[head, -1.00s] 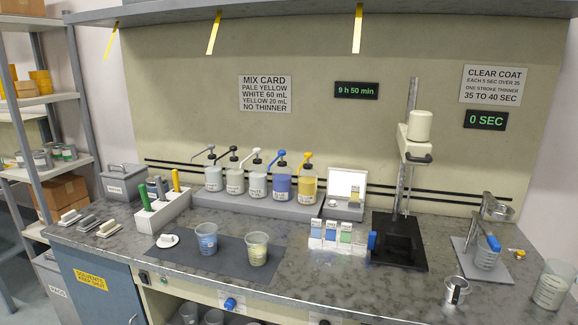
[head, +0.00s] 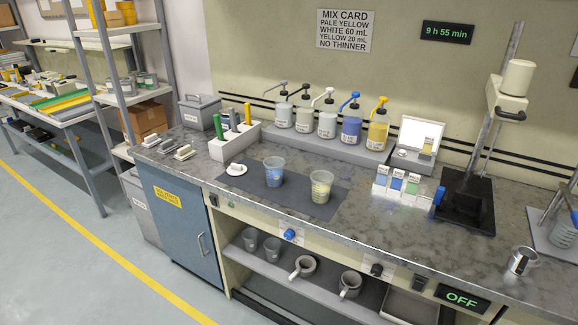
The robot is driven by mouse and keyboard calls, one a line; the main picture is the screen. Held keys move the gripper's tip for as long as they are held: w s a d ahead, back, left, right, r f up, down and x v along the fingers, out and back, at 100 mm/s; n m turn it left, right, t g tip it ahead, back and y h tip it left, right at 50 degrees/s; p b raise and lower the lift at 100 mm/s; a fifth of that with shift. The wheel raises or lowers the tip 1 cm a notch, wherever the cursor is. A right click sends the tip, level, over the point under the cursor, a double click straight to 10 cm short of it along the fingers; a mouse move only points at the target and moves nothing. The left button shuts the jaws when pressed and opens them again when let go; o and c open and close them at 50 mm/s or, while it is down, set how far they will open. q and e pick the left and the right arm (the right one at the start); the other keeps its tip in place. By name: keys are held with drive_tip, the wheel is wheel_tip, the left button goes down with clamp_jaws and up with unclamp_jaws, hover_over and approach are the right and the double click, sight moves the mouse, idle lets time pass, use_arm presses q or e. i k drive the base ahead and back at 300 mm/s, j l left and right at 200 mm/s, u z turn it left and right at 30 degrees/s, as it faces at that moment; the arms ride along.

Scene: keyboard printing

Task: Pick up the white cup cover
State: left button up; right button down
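The white cup cover (head: 236,169) is a small round lid with a raised knob. It lies at the left end of the dark mat (head: 263,194) on the bench. A clear cup with blue markings (head: 273,172) stands on the mat to its right. Another cup with pale yellow content (head: 320,186) stands further right. Neither of my grippers is in the head view.
A white holder (head: 235,141) with coloured-handled tools stands just behind the cover. Several pump bottles (head: 327,120) stand on a raised shelf behind the cups. Grey-handled blocks (head: 183,152) lie to the left. The bench front edge (head: 215,184) is clear.

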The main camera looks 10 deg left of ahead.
sight(236, 169)
drive_tip(key=i+j+z, duration=0.1)
drive_tip(key=i+j, duration=0.35)
drive_tip(key=j, duration=0.25)
drive_tip(key=i+j+z, duration=0.15)
drive_tip(key=i+j, duration=0.1)
drive_tip(key=j, duration=0.1)
